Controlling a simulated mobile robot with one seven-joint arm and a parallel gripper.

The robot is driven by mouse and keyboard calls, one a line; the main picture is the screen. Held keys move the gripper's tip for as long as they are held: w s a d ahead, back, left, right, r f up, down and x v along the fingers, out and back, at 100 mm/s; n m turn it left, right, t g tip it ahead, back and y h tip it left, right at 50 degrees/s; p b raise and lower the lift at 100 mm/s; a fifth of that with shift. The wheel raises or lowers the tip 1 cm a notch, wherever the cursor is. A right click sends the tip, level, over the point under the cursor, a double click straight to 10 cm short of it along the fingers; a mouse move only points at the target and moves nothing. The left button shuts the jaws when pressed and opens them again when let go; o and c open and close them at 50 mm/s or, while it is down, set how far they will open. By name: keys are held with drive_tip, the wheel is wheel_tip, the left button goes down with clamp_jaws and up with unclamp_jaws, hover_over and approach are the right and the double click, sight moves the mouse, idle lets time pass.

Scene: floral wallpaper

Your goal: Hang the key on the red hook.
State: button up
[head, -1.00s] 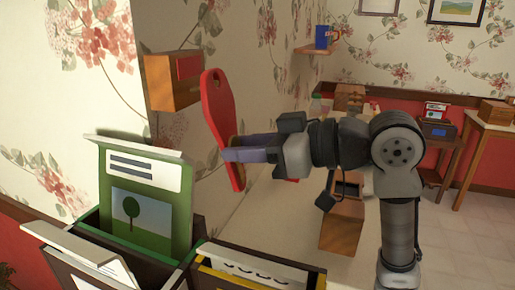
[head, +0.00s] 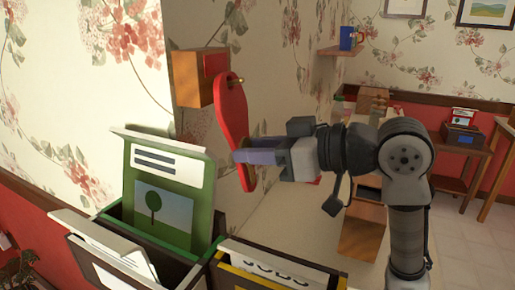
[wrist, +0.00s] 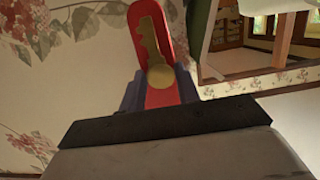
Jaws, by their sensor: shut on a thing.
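The key is a long red tag (head: 233,115) with a gold key shape on its face, which shows in the wrist view (wrist: 150,40). My gripper (head: 240,156) is shut on the lower part of the tag and holds it roughly upright. A wooden block with a red plate (head: 214,65) is fixed to the wall just behind the tag's upper end. A small brass hook tip (head: 239,80) shows at the tag's top. I cannot tell whether it passes through the tag. The rest of the hook is hidden by the tag.
A green folder (head: 160,195) and other paper holders (head: 270,275) stand below and left of the tag, close under my arm. A shelf with a blue mug (head: 349,38) is on the wall farther back. A wooden box (head: 362,230) stands below my arm.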

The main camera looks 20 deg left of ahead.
drive_tip(key=o, duration=1)
drive_tip(key=shift+o, duration=0.2)
drive_tip(key=shift+d, duration=0.1)
